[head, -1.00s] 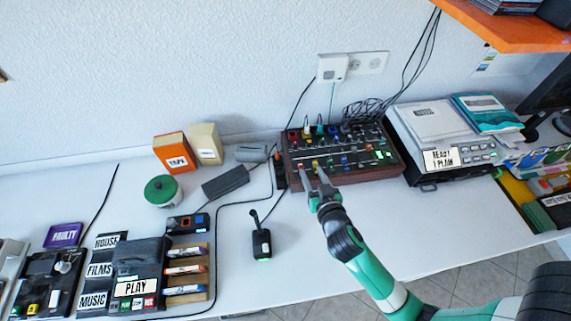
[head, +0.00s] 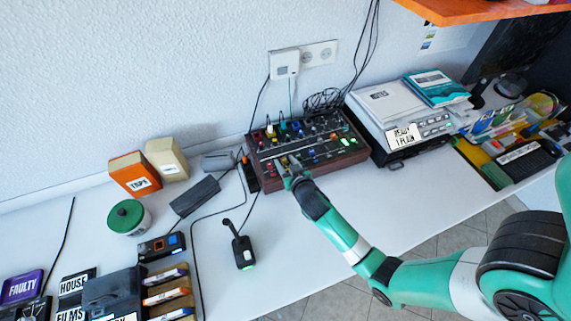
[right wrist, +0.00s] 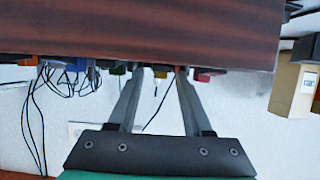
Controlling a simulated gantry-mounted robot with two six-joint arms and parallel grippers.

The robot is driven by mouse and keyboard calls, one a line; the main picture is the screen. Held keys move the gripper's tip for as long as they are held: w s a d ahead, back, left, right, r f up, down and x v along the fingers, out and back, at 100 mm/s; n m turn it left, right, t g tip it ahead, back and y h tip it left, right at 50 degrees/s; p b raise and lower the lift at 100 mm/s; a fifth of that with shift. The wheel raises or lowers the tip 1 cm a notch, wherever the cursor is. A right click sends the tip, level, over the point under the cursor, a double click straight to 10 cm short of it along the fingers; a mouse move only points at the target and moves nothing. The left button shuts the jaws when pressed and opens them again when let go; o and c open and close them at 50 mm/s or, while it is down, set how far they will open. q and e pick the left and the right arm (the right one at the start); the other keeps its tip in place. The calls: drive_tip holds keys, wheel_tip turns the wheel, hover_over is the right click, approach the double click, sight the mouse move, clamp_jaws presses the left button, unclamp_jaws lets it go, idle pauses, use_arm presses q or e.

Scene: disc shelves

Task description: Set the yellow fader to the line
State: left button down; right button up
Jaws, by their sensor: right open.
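The mixer (head: 352,157), a dark panel with wooden sides, stands against the wall with coloured knobs and faders. My right gripper (head: 289,166) is open over its front left part. In the right wrist view the mixer's wooden front (right wrist: 150,35) fills the top, upside down. There the yellow fader (right wrist: 160,73) shows between the open fingers of my right gripper (right wrist: 158,80), with a gap on both sides. A red cap (right wrist: 205,74) sits just right of the fingers and a green one (right wrist: 117,69) just left. I cannot make out the target line. My left gripper is not in view.
A grey device (head: 387,103) with books stands right of the mixer. A black handheld device (head: 243,252) lies in front, its cable near the mixer's left side. An orange box (head: 134,174) is further left. An orange shelf (head: 470,10) overhangs at upper right.

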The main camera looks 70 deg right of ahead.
drive_tip(key=shift+w+d, duration=0.15)
clamp_jaws()
idle(1.4)
